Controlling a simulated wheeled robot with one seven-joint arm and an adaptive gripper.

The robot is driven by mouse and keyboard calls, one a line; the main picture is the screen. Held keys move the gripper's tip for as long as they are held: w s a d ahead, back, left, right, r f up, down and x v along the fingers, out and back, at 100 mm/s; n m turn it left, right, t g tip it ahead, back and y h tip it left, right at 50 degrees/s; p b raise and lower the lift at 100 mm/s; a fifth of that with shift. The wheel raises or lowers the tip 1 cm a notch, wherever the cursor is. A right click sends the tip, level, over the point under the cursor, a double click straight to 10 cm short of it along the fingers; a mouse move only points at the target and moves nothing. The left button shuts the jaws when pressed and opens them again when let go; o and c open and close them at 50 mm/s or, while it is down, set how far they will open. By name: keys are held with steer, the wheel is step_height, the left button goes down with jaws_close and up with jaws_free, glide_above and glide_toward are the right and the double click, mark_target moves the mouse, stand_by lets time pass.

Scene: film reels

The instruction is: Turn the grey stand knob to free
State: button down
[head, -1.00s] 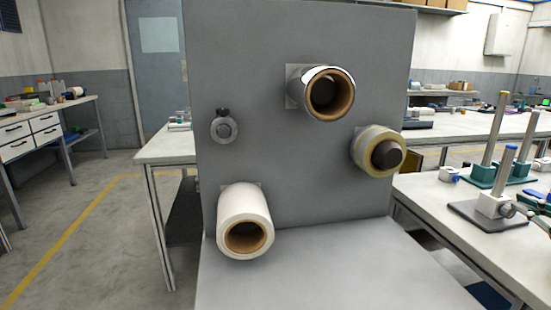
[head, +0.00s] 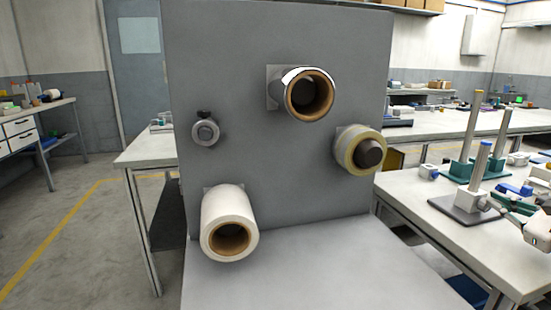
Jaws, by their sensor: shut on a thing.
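The grey stand (head: 454,207) is on the table at the right of the head view. My gripper reaches in from the right edge and is shut on the knob. Which way the knob is turned cannot be made out.
A green-based stand (head: 461,169) with a taller post is close behind the grey stand. Blue and white small items (head: 514,190) lie to its right. A grey panel (head: 290,180) bearing several rolls stands at the centre. The table has bare room (head: 405,190) left of the stand.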

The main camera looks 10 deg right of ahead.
steer(key=shift+w+a+f, duration=0.15)
steer(key=shift+w+a, duration=0.1)
steer(key=shift+a, duration=0.2)
steer(key=shift+w+a+f, duration=0.1)
steer(key=shift+w+a, duration=0.1)
steer(key=shift+a, duration=0.2)
steer(key=shift+a+f, duration=0.2)
steer(key=shift+f, duration=0.05)
steer(key=shift+a+f, duration=0.1)
steer(key=shift+a+r, duration=0.2)
steer(key=shift+r, duration=0.15)
steer(key=shift+s+d+r+p, duration=0.15)
steer(key=shift+s+p, duration=0.15)
steer(key=shift+s, duration=0.75)
steer(key=shift+s+d+f+p, duration=0.1)
steer(key=shift+s+d+p, duration=0.15)
steer(key=shift+s, duration=0.8)
steer(key=shift+s+d+r+p, duration=0.1)
steer(key=shift+s+p, duration=0.2)
steer(key=shift+s, duration=0.75)
